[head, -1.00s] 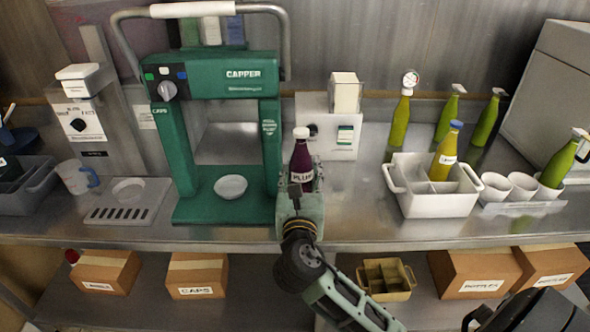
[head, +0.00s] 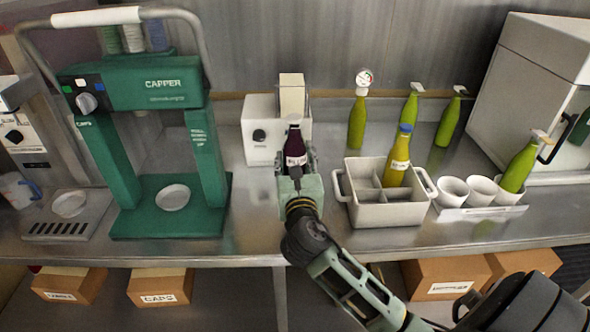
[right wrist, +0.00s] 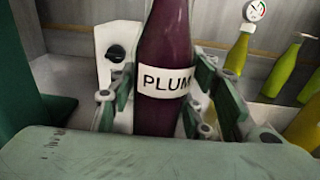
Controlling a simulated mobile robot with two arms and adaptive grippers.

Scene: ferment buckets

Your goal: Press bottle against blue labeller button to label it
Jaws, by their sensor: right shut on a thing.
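A dark purple bottle (head: 294,143) with a white cap stands upright in my right gripper (head: 295,166). The right wrist view shows its white label reading PLUM (right wrist: 164,82), with the fingers of my right gripper (right wrist: 158,98) shut around it from both sides. The labeller, a white box (head: 260,148) with a black knob and a pale block on top, is directly behind the bottle. The bottle covers its right part, and I see no blue button. I cannot tell whether bottle and labeller touch. My left gripper is not in view.
The green capper (head: 136,90) stands to the left. To the right is a grey divided crate (head: 383,212) holding a yellow blue-capped bottle (head: 397,160). White cups (head: 481,190) and several green bottles are further right. Some bare counter lies between capper and crate.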

